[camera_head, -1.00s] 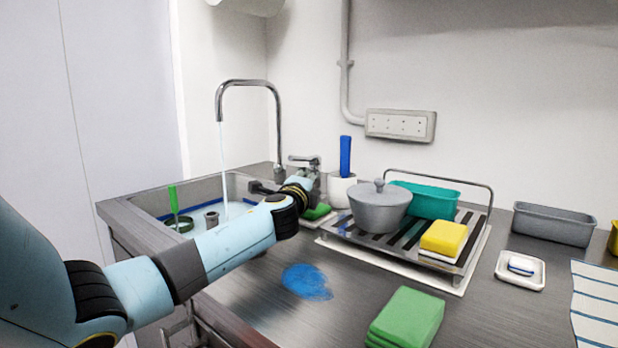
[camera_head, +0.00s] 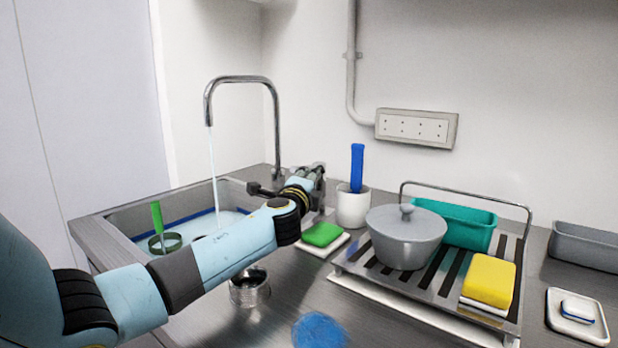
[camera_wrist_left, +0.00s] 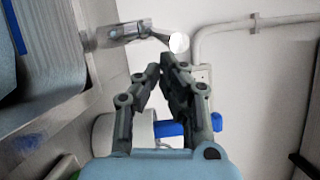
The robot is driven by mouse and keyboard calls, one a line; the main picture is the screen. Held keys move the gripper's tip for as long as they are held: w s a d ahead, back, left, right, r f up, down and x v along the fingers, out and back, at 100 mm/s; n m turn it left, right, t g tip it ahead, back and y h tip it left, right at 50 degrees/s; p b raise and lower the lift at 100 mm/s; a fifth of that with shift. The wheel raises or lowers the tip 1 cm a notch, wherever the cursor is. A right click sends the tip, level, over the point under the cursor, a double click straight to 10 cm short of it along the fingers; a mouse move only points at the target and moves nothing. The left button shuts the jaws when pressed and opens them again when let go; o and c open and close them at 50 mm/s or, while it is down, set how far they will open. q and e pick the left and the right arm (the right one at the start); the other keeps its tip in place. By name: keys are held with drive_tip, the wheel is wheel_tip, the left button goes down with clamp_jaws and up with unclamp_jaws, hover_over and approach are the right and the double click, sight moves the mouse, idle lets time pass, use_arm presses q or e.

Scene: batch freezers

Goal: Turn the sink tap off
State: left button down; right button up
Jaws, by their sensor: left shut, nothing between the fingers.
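The chrome sink tap (camera_head: 273,125) rises behind the sink, its curved spout over the basin. A thin stream of water (camera_head: 213,170) runs from the spout. My left gripper (camera_head: 314,176) is beside the tap's base and hides most of its lever in the head view. In the left wrist view, the fingers of my left gripper (camera_wrist_left: 162,70) are shut and empty. The tap's lever body (camera_wrist_left: 122,34) is just beyond the fingertips, with a round pale end at its right. A small gap shows between fingertips and lever. My right gripper is not in view.
The sink (camera_head: 110,225) holds water and a green-handled strainer (camera_head: 157,222). Right of my gripper stand a white cup (camera_head: 352,208) with a blue-handled brush, a green sponge (camera_head: 322,234), and a rack (camera_head: 440,290) with a grey pot (camera_head: 405,240).

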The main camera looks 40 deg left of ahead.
use_arm(q)
drive_tip(key=s+a+h+b, duration=0.1)
drive_tip(key=s+a+m+t+h+b, duration=0.1)
drive_tip(key=a, duration=0.1)
drive_tip(key=shift+a+r, duration=0.1)
drive_tip(key=shift+a, duration=0.15)
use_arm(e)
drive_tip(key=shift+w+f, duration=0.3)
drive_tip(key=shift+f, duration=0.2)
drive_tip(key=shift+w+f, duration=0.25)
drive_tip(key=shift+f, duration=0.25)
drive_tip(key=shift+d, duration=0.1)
